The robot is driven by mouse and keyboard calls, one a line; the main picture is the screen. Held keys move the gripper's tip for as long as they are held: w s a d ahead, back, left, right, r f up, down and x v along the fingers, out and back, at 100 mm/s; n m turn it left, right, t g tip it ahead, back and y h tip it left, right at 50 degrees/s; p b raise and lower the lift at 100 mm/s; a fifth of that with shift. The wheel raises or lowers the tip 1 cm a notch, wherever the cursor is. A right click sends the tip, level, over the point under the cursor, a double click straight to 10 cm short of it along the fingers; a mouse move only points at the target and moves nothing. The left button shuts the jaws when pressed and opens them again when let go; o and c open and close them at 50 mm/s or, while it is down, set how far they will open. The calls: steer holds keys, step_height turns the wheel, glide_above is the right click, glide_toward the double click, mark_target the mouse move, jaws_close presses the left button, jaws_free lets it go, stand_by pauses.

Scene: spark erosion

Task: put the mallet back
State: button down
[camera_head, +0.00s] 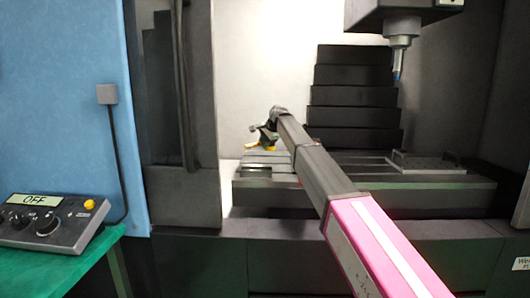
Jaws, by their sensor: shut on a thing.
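My gripper (265,131) is at the far end of my arm, above the left part of the machine's table. It is small and dark in the picture. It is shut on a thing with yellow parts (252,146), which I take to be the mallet. Its shape is too small to make out, and I cannot tell whether it touches the table. No other mallet shows.
The machine table (340,183) has a flat plate (428,163) at its right. A machine head (402,30) hangs above right, before dark stepped covers (355,94). A dark upright panel (180,110) stands left of my gripper. A control box (48,220) reading OFF sits on a green surface.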

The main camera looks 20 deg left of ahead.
steer(key=shift+w+d+f, duration=0.15)
steer(key=shift+w+f, duration=0.15)
steer(key=shift+f, duration=1.85)
steer(key=shift+f, duration=0.1)
steer(key=c, duration=1)
jaws_free()
steer(key=v, duration=1.2)
steer(key=shift+d, duration=0.15)
